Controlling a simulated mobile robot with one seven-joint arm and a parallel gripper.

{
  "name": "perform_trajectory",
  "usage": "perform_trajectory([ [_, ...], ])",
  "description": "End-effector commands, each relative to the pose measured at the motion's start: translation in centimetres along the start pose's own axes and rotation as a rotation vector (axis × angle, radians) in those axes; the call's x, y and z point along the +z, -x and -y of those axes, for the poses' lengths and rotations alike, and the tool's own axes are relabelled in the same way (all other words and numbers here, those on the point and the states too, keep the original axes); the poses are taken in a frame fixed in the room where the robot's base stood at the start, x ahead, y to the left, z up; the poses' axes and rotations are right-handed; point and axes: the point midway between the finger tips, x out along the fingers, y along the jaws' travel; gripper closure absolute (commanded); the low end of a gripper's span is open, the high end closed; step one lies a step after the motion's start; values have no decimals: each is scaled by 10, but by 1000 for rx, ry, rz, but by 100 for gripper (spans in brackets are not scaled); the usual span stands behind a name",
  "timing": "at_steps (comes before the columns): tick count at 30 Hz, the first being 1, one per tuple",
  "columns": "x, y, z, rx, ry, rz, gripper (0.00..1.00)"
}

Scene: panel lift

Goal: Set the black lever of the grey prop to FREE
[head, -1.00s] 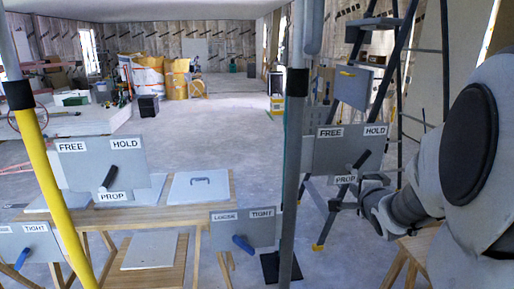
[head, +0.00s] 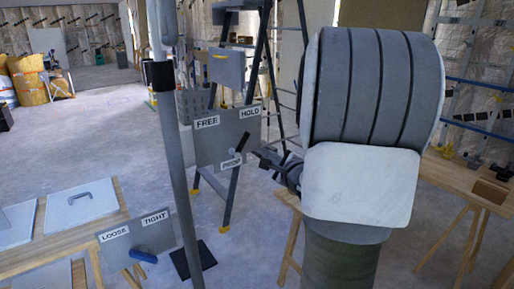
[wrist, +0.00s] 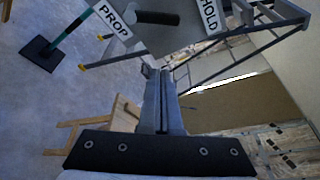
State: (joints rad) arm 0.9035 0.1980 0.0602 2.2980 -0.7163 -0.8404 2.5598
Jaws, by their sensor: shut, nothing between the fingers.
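The grey prop (head: 180,200) is an upright grey pole with a black collar. To its right in the head view is a grey plate (head: 215,150) labelled FREE at upper left, HOLD at upper right and PROP below. The black lever (head: 240,143) on this plate slants up and right, toward HOLD. In the wrist view the lever (wrist: 155,17) is a dark bar between PROP and HOLD; FREE is out of that frame. My gripper (head: 262,156) is just right of the lever. In the wrist view its fingers (wrist: 160,72) are shut and empty, apart from the lever.
A lower plate marked LOOSE and TIGHT (head: 160,232) carries a blue lever (head: 143,257). A stepladder (head: 260,80) stands behind the prop plate. Wooden tables stand at left (head: 25,255) and right (head: 470,190). Open concrete floor lies behind the pole.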

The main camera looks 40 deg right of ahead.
Motion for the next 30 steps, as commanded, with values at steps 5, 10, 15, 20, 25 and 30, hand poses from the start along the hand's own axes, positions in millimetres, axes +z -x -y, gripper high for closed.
perform_trajectory([
  [5,0,-22,-2,2,0,2,100],
  [10,0,-58,-2,3,1,2,100],
  [15,0,-92,-2,3,1,2,100],
  [20,19,-92,0,0,2,3,100],
  [25,34,-86,-1,1,1,1,100],
  [30,38,-84,0,0,0,-1,100],
])
